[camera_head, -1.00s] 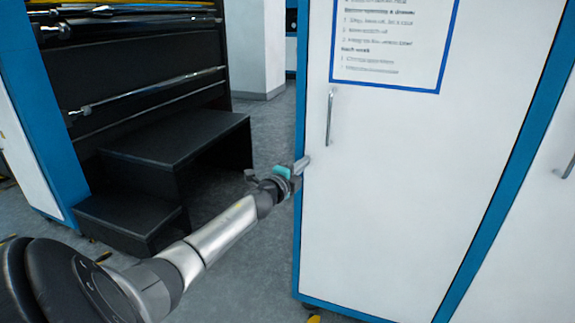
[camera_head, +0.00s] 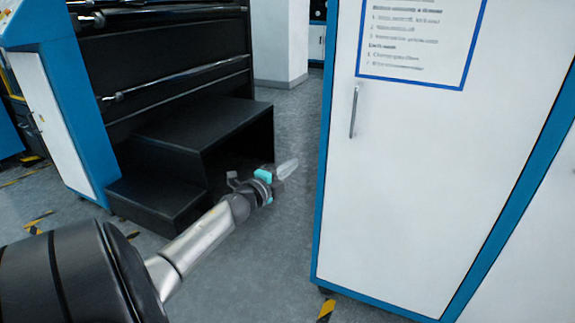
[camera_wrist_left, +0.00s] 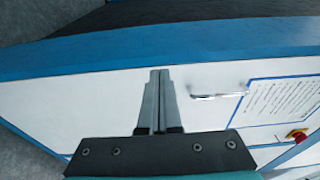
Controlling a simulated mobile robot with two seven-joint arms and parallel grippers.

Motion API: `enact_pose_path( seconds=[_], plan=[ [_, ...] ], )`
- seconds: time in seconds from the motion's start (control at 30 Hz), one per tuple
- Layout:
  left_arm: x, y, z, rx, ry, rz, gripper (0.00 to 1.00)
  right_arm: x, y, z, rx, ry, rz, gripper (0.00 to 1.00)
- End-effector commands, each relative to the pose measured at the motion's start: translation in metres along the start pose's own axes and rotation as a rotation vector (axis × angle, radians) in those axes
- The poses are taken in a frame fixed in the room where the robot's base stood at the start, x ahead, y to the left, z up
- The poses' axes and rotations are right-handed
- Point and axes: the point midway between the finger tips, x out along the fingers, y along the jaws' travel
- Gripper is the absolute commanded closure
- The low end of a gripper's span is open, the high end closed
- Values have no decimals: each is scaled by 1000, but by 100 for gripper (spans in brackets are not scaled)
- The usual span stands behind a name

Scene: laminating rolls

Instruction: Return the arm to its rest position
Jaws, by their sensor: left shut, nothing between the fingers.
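My left arm reaches in from the lower left in the head view. Its gripper (camera_head: 287,168) is over the floor, left of the white cabinet door's blue edge, and looks apart from the cabinet. In the left wrist view the two fingers (camera_wrist_left: 158,85) lie together, shut with nothing between them, and point toward the white door's blue edge. My right gripper is in neither view.
A white cabinet door (camera_head: 420,180) with a metal handle (camera_head: 354,110) and a posted sheet (camera_head: 420,40) stands on the right. Black steps (camera_head: 190,135) stand beside the dark machine at left. Grey floor (camera_head: 290,240) lies between.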

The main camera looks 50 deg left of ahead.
Motion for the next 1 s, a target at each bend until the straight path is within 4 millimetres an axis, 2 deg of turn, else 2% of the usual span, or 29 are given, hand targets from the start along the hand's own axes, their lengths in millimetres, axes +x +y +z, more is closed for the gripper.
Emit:
enact_pose_path(
  seconds=[0.37, 0.53, 0.67, 0.77, 0.87, 1.0],
  plan=[
    [-6, 1, 3, -2, 0, 0, 100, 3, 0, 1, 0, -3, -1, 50],
    [-14, 20, -14, -91, -41, 28, 100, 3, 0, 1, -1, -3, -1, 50],
    [-37, 57, -46, -270, -130, 104, 100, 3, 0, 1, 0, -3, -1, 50],
    [-65, 94, -77, -436, -218, 204, 100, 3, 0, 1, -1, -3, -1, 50],
    [-101, 129, -112, -596, -306, 331, 100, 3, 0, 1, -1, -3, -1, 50],
    [-160, 169, -167, -793, -422, 543, 100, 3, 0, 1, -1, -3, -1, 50]
  ],
)
